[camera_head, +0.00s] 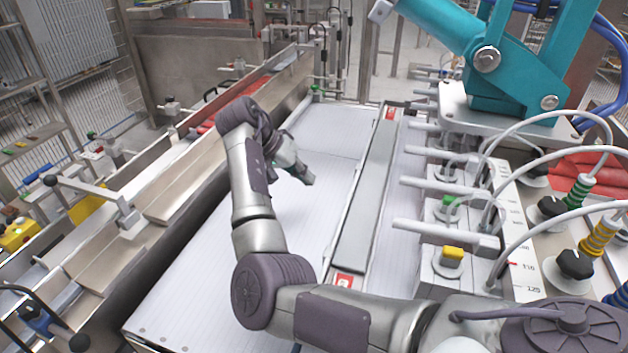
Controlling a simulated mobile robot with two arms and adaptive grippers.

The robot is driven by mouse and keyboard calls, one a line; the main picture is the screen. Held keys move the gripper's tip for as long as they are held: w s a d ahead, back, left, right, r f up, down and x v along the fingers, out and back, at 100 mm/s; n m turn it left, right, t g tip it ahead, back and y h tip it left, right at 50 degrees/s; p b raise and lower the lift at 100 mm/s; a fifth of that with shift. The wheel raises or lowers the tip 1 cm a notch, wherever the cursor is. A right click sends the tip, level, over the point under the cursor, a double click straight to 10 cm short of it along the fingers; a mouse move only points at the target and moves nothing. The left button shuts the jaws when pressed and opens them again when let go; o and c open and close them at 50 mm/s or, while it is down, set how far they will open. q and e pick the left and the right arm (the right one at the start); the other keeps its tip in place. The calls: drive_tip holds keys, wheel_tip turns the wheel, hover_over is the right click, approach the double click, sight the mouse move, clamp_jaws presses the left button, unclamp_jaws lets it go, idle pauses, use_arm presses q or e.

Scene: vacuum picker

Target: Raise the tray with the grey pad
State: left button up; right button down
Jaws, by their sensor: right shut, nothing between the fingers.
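A long, narrow tray (345,281) with a grey pad (368,200) runs from near to far through the middle of the head view. It has red labels at both ends, and my right arm passes close to its near end. My right gripper (308,179) is over the white surface to the left of the tray, clear of the pad. It looks shut and empty, pointing down and to the right; its fingers are small in the picture. My left gripper is out of view.
A white ribbed bed (190,290) lies left of the tray. Right of it is a row of grey rods (435,232) with knobs and hoses. A teal machine arm (525,75) stands at upper right. A metal conveyor rail (185,180) runs along the left.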

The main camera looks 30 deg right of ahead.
drive_tip(key=p+x, duration=0.2)
drive_tip(key=x, duration=0.6)
drive_tip(key=shift+s+d+f, duration=0.15)
drive_tip(key=shift+d+f, duration=0.05)
drive_tip(key=shift+d, duration=0.15)
drive_tip(key=shift+s+d+p, duration=0.75)
drive_tip(key=shift+s+p, duration=0.1)
drive_tip(key=shift+s, duration=0.1)
drive_tip(key=shift+s+d, duration=0.35)
drive_tip(key=shift+s, duration=0.2)
drive_tip(key=shift+s+d+f, duration=0.1)
